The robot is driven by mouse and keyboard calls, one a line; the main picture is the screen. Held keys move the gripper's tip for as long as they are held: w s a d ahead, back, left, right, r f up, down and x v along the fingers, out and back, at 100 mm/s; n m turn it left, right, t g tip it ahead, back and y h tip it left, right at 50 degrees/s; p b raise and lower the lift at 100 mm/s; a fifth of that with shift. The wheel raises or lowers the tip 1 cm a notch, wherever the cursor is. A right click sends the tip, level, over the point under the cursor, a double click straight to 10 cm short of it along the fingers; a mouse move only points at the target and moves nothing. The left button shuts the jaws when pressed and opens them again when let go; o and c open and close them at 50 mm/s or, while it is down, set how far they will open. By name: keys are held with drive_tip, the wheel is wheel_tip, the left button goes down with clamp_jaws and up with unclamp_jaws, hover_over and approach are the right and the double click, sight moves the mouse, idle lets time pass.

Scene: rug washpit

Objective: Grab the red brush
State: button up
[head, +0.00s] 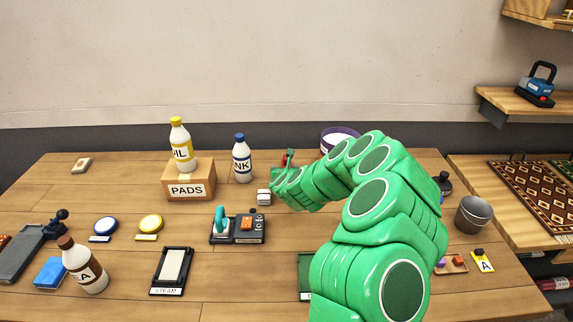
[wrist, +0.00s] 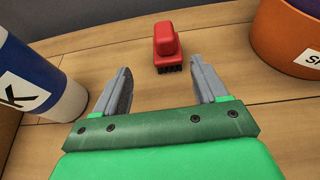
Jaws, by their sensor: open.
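The red brush (wrist: 166,44) stands on the wooden table in the wrist view, with dark bristles at its near lower edge. My gripper (wrist: 161,82) is open and empty. Its two grey fingers point toward the brush, which is just beyond the fingertips and between their lines. The fingers do not touch it. In the head view a small red part of the brush (head: 291,155) shows at the back of the table, mostly hidden by my green arm.
A white and blue bottle (wrist: 40,75) stands close left of my gripper, also in the head view (head: 242,163). An orange container (wrist: 285,45) with a purple rim stands to the right. The PADS box (head: 188,182) with a yellow-capped bottle (head: 181,147) is farther left.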

sight(286, 163)
drive_tip(key=shift+x, duration=1.4)
drive_tip(key=shift+w+d+f, duration=0.15)
drive_tip(key=shift+w+f, duration=0.05)
drive_tip(key=shift+w, duration=0.45)
drive_tip(key=shift+w+d+f, duration=0.15)
drive_tip(key=shift+w+d, duration=0.05)
drive_tip(key=shift+w, duration=0.4)
drive_tip(key=shift+w+d+f, duration=0.15)
drive_tip(key=shift+w+f, duration=0.05)
drive_tip(key=shift+w, duration=0.45)
drive_tip(key=shift+w+a+f, duration=0.1)
drive_tip(key=shift+w+f, duration=0.2)
drive_tip(key=shift+w, duration=0.2)
drive_tip(key=c, duration=1.1)
drive_tip(key=shift+r, duration=0.1)
